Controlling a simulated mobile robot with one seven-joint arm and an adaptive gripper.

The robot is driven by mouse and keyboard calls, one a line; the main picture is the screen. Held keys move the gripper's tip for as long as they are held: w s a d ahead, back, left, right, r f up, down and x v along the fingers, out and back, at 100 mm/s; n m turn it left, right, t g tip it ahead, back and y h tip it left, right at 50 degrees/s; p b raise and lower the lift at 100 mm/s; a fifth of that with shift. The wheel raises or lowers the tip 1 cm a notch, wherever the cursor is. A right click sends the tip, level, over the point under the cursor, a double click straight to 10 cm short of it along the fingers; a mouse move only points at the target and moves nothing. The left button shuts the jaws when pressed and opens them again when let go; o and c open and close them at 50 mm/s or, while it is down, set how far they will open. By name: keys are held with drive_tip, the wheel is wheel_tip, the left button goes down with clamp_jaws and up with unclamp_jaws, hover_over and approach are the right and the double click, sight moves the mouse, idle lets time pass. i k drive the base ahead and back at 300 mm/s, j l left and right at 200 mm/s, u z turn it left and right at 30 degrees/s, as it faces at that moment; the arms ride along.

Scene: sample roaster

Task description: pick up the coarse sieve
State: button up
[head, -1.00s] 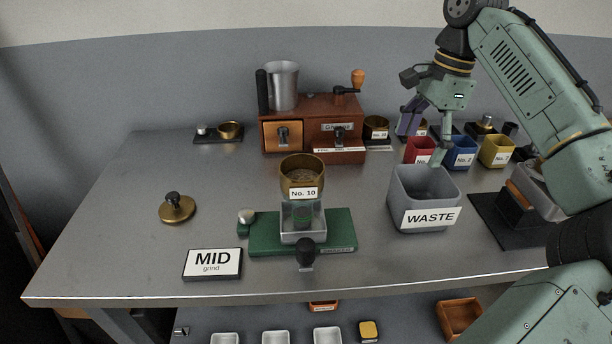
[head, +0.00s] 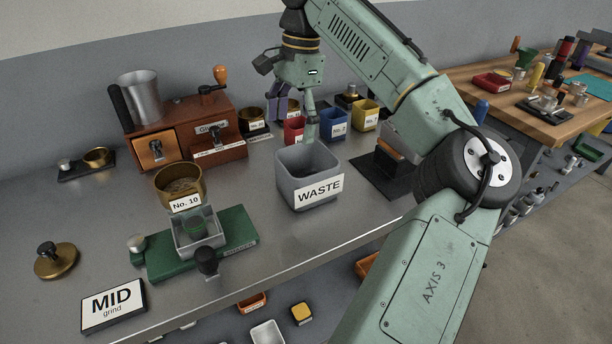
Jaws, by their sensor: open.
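A brass sieve (head: 180,183) labelled No. 10 sits upright above a clear box on the green stand (head: 238,228). Dark grains show inside it. Another brass sieve (head: 251,119), its label too small to read surely, stands at the back beside the grinder. My gripper (head: 309,130) points down over the back of the grey WASTE bin (head: 291,190), to the right of and apart from the No. 10 sieve. It is open with nothing seen in it, though its fingers show only partly.
The wooden grinder (head: 184,130) stands behind the green stand. A MID grind sign (head: 113,305) and a brass lid with a knob (head: 55,261) are at the left. Red, blue (head: 333,125) and yellow cups stand behind the bin. Bare table lies around the lid.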

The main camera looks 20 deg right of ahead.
sight(178, 186)
drive_tip(key=k, duration=1)
